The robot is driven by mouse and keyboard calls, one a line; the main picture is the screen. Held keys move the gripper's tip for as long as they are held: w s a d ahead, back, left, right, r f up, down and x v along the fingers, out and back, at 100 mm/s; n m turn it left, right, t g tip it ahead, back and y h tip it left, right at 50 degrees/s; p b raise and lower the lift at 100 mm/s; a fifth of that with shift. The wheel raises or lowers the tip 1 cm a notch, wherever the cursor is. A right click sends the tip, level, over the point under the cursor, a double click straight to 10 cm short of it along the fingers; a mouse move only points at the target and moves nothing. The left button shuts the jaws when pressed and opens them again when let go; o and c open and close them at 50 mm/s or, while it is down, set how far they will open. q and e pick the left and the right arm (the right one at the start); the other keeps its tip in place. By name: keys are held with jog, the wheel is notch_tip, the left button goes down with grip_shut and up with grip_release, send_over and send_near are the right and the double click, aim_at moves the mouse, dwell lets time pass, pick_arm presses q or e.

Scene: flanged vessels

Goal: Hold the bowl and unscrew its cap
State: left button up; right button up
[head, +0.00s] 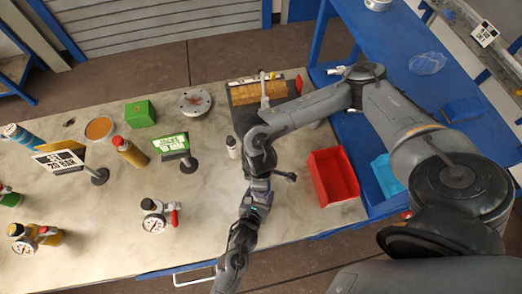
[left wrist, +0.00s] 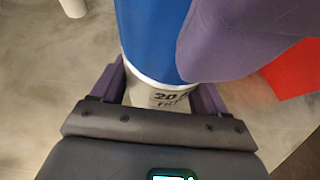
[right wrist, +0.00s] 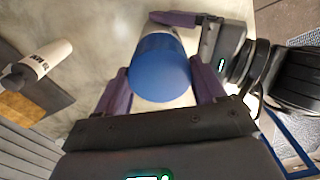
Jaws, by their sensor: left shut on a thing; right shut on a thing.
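The bowl is a white vessel (left wrist: 150,95) with dark printing, seen in the left wrist view. Its blue cap (left wrist: 150,45) sits on it and also shows in the right wrist view (right wrist: 160,70). My left gripper (left wrist: 160,98) is shut on the white body, one finger at each side. My right gripper (right wrist: 162,88) is shut around the blue cap; one of its purple fingers shows large beside the cap in the left wrist view. In the head view my arms hide the bowl and cap, so I cannot tell how far the cap is turned.
A red bin (head: 332,178) stands right of the grippers. A small white bottle (head: 233,147) stands close to my arm. A dark tray (head: 240,95) with brown blocks lies behind. Signs, gauges and a green box (head: 140,113) stand left. The table's front middle is clear.

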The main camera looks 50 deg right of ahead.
pick_arm(q)
jog(key=shift+r, duration=0.1)
pick_arm(e)
jog(key=shift+c, duration=0.4)
jog(key=shift+n, duration=1.1)
jog(key=n, duration=0.4)
jog(key=shift+n, duration=0.3)
jog(key=n, duration=0.6)
jog(key=shift+r+n, duration=0.1)
jog(key=shift+n, duration=0.4)
jog(key=n, duration=1.2)
